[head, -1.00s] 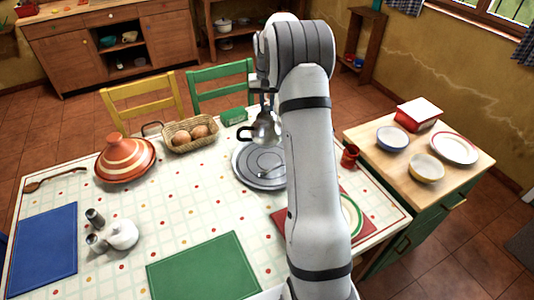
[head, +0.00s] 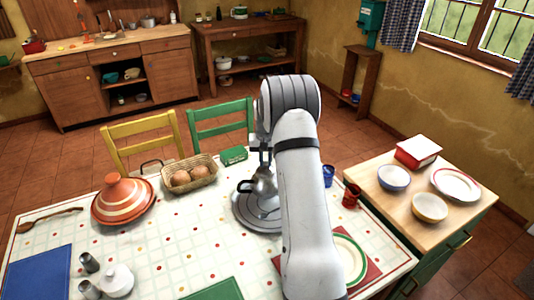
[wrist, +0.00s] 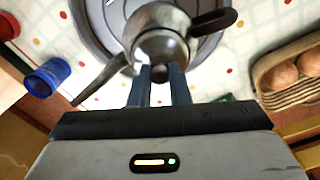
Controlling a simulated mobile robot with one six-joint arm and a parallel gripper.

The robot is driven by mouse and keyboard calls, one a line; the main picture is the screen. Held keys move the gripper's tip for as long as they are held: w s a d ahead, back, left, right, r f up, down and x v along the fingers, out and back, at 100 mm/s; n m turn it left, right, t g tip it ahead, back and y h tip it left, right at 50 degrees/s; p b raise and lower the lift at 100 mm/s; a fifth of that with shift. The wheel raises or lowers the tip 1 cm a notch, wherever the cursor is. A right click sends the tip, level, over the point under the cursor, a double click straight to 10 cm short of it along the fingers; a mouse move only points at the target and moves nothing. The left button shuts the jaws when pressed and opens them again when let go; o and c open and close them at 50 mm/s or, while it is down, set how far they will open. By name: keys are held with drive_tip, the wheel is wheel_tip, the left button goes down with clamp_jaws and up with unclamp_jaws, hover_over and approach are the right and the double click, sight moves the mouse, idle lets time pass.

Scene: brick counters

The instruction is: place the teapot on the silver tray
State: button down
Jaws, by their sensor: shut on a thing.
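The teapot (head: 262,184) is metallic with a dark handle and a long spout. My gripper (head: 264,155) is shut on its top, seemingly at the lid knob, and holds it upright or nearly so. In the wrist view my gripper's fingers (wrist: 161,78) meet the top of the teapot (wrist: 160,30), with the spout toward lower left. The round silver tray (head: 240,213) lies on the table under the teapot; its ridged rim (wrist: 92,28) shows in the wrist view. I cannot tell whether the teapot touches it. My arm hides the tray's right side.
A bread basket (head: 205,176), a green box (head: 233,156) and a striped tagine (head: 122,203) stand left of the tray. A blue cup (head: 328,176) and a red cup (head: 351,195) stand to the right. A plate (head: 350,258) lies in front.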

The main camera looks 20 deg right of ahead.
drive_tip(key=shift+f, duration=0.75)
drive_tip(key=c, duration=1.8)
unclamp_jaws()
drive_tip(key=shift+f, duration=0.15)
drive_tip(key=o, duration=0.4)
drive_tip(key=shift+o, duration=0.2)
